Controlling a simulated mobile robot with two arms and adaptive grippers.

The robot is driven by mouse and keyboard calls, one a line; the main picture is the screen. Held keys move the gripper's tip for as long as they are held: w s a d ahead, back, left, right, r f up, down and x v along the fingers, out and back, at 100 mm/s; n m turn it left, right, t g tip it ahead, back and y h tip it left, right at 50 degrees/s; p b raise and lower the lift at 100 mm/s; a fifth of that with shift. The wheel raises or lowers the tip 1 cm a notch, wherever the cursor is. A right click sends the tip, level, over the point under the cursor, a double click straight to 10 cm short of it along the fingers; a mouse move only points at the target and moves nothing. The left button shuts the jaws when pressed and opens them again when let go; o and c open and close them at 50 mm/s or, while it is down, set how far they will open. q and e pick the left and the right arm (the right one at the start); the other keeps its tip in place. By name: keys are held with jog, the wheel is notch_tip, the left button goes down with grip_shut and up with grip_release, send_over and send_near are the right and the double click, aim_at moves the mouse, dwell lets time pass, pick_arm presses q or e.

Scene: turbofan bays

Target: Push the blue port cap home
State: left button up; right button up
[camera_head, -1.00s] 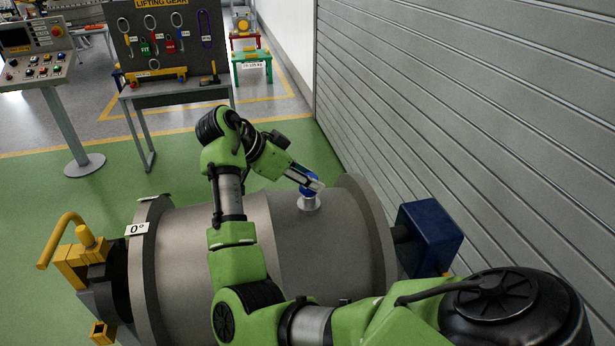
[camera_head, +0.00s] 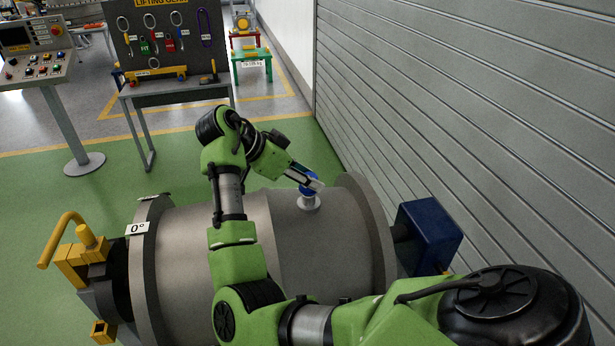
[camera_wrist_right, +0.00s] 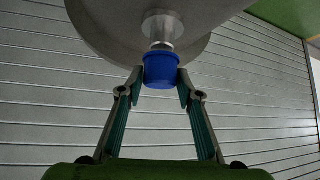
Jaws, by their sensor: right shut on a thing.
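The blue port cap (camera_head: 307,188) sits at the mouth of the metal port (camera_head: 309,203) on top of the grey turbofan casing (camera_head: 240,215). In the right wrist view the cap (camera_wrist_right: 161,70) is lined up with the silver port stub (camera_wrist_right: 160,30) and touches it or nearly so; how far it is seated I cannot tell. My right gripper (camera_head: 312,181) is shut on the cap, with one finger on each side of it in the right wrist view (camera_wrist_right: 161,82). The fingers hide part of the cap in the head view. My left gripper is not in view.
A grey slatted wall (camera_head: 460,110) runs close along the right. A blue box (camera_head: 430,236) juts from the casing's right end, and a yellow handle (camera_head: 62,238) stands at its left. A tool board on a bench (camera_head: 175,95) and a control console (camera_head: 38,65) stand farther back.

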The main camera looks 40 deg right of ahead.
aim_at(308, 190)
jog(key=shift+f+b, duration=1.15)
jog(key=shift+f, duration=1)
jog(key=o, duration=1)
jog(key=shift+r, duration=0.1)
notch_tip(308, 190, up, 10)
jog(key=shift+f, duration=0.1)
dwell(0.4)
